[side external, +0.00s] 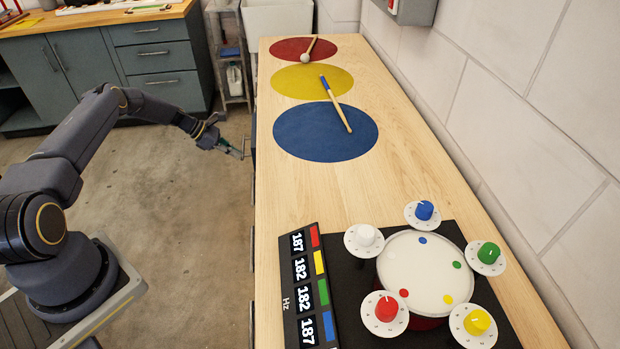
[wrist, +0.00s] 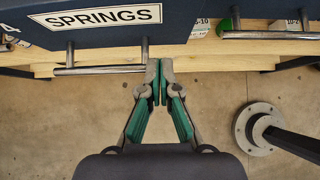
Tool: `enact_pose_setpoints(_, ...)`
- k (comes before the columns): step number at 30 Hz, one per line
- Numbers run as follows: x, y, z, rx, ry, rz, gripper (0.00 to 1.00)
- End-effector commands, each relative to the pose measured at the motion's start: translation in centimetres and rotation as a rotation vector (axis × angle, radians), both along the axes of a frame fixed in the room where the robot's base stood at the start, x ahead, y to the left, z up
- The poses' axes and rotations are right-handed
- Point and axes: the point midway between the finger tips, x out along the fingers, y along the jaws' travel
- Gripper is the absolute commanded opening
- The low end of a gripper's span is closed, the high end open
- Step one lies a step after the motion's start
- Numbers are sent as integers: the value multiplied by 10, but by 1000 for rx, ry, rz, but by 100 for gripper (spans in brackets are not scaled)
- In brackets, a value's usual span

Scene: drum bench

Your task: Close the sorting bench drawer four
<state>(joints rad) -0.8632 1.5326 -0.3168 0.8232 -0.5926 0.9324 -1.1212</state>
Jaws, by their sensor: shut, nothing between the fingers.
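In the wrist view a dark blue drawer front (wrist: 200,20) carries a white label reading SPRINGS, and a mark like a 4 shows at the far left edge. A metal bar handle (wrist: 100,70) stands out below the label on two posts. My gripper (wrist: 160,78) is shut and empty, its green-sided fingertips at the right end of this handle; whether they touch it I cannot tell. In the side view my gripper (side external: 243,154) is beside the left long side of the wooden bench (side external: 400,190). The drawer fronts are mostly hidden there, so how far any is out is unclear.
Another bar handle (wrist: 270,35) lies to the right in the wrist view, near small white labels. A black post on a round floor base (wrist: 255,128) stands at the right. Drumsticks (side external: 337,105) and a drum (side external: 425,270) are on the bench top. Open floor lies left of the bench.

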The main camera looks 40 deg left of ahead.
Motion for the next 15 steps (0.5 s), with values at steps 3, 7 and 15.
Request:
enact_pose_setpoints(3,13,-13,3,1,-3,-3,0)
enact_pose_setpoints(7,20,-20,2,1,-3,-1,0)
enact_pose_setpoints(15,23,-22,3,1,-2,-1,0)
